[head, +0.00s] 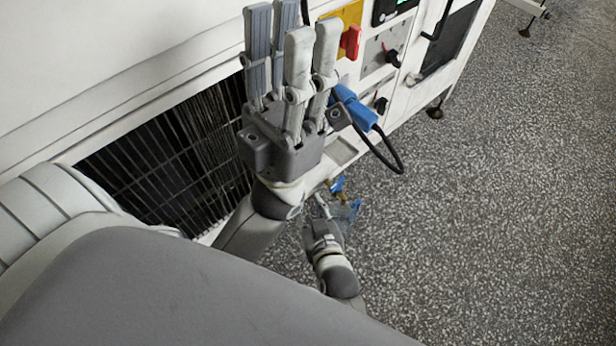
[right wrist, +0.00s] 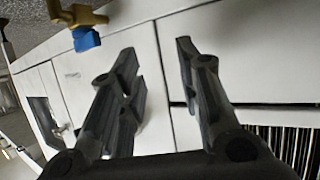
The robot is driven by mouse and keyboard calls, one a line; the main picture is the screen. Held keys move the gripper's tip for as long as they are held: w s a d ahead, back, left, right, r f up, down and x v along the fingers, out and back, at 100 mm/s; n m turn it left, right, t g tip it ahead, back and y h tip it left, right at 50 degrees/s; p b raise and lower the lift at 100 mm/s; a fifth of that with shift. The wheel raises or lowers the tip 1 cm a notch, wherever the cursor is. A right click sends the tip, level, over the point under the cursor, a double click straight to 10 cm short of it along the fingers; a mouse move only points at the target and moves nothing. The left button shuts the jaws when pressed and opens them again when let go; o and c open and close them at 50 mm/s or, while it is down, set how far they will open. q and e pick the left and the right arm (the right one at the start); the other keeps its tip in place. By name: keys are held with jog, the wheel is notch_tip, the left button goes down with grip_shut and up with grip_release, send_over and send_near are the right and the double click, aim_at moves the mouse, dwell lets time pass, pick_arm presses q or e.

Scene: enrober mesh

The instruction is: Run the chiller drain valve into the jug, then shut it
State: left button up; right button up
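The drain valve, brass with a blue handle, is small in the head view (head: 337,184), low by the machine's edge. It also shows at the top left of the right wrist view (right wrist: 88,22). The see-through bluish jug (head: 347,213) is just below it in the head view, partly hidden.
The speckled floor (head: 500,200) at right is clear.

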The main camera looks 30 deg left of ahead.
jog(key=shift+s+a+r, duration=0.15)
jog(key=shift+s+a, duration=0.1)
jog(key=shift+a, duration=0.2)
jog(key=shift+w+p, duration=0.1)
jog(key=shift+p, duration=0.25)
jog(key=shift+d+r, duration=0.1)
jog(key=shift+d, duration=0.05)
jog(key=v, duration=0.8)
jog(key=shift+f, duration=0.3)
jog(key=shift+d, duration=0.1)
